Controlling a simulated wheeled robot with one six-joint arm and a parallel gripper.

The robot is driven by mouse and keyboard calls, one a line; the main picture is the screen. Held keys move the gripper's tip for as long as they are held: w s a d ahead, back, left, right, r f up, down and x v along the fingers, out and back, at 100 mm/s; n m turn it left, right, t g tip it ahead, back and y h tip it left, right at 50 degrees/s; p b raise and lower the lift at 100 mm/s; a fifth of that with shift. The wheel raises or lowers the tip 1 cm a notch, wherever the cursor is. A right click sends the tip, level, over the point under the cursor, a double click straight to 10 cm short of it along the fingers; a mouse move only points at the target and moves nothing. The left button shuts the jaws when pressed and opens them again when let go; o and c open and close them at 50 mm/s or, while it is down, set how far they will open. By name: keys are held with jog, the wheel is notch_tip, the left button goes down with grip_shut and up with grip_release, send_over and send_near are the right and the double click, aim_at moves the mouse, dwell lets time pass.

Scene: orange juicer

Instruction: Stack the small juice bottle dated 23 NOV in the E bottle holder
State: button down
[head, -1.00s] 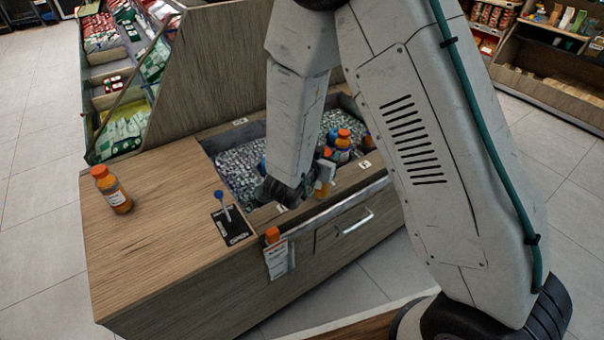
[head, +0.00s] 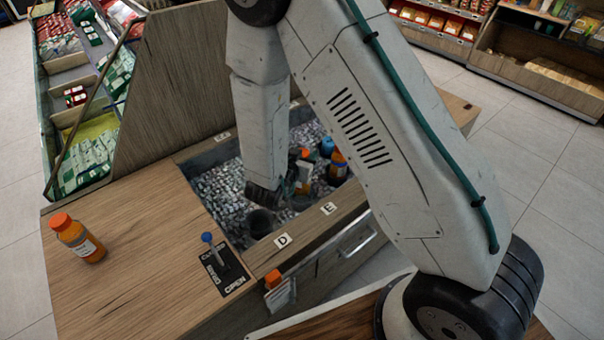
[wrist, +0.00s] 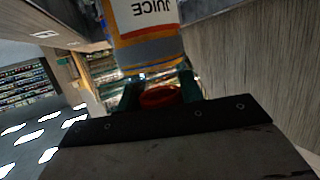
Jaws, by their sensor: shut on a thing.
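My gripper (head: 297,182) is shut on a small juice bottle (head: 304,172) above the ice bin. The wrist view shows the held bottle (wrist: 147,25) close up, with an orange cap between the teal fingers (wrist: 160,95) and an upside-down label reading JUICE. Its date is not readable. The E label (head: 328,208) is on the bin's front ledge, right of the D label (head: 283,240). A dark, empty-looking cup holder (head: 261,223) sits behind D. The holder behind E is mostly hidden by my gripper and the bottle, so I cannot tell whether the bottle is inside it.
An orange-capped bottle (head: 76,238) stands on the wooden counter (head: 140,265) at left. Another bottle (head: 337,167) and a blue-capped one (head: 327,146) stand in the bin, right of my gripper. A small lever (head: 212,245) rises from a black plate near the bin's corner.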

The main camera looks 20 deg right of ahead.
jog(key=shift+f, duration=2.8)
jog(key=shift+f, duration=0.1)
jog(key=c, duration=0.9)
grip_release()
jog(key=shift+f, duration=0.1)
